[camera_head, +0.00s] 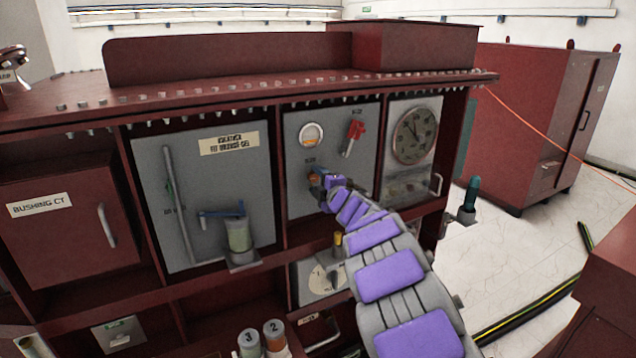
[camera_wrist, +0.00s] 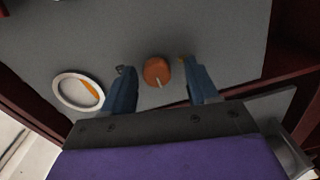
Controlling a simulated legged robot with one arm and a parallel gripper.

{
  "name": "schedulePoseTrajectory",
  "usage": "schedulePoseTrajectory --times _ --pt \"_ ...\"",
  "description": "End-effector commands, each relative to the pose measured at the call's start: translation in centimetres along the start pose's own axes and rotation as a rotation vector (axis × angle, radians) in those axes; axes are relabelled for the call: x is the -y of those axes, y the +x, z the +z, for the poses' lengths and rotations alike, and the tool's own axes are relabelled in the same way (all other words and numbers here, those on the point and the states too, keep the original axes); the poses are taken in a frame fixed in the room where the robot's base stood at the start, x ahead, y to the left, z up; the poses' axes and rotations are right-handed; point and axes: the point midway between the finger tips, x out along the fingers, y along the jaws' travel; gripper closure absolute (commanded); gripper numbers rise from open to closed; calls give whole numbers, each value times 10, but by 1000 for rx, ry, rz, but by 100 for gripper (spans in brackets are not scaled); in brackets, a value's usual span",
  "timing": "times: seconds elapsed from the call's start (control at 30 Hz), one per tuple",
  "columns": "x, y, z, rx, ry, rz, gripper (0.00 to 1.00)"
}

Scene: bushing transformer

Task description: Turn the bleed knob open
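The bleed knob (camera_wrist: 157,71) is a small round orange-brown knob with a pale pointer mark on a grey panel. In the wrist view it stands between the two blue fingers of my gripper (camera_wrist: 153,66). The fingers are open, with a visible gap on each side of the knob. In the head view my gripper (camera_head: 322,184) is at the middle grey panel (camera_head: 305,205), below the round gauge. There the knob (camera_head: 314,177) shows only as a small orange patch, mostly hidden by the gripper.
A white-rimmed gauge with an orange needle (camera_wrist: 80,91) is left of the fingers; it also shows in the head view (camera_head: 311,134). A red lever (camera_head: 354,136) is up and right. A larger dial (camera_head: 415,134) is further right. A shelf edge (camera_head: 310,246) runs below.

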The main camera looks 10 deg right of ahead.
Motion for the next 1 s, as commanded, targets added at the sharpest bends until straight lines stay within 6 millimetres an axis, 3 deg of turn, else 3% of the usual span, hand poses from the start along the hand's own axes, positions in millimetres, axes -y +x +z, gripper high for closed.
schedulePoseTrajectory --times 0.37,1.0 --pt "-3 -7 -1 0 -1 2 41" --pt "-3 -91 0 3 -2 2 41"
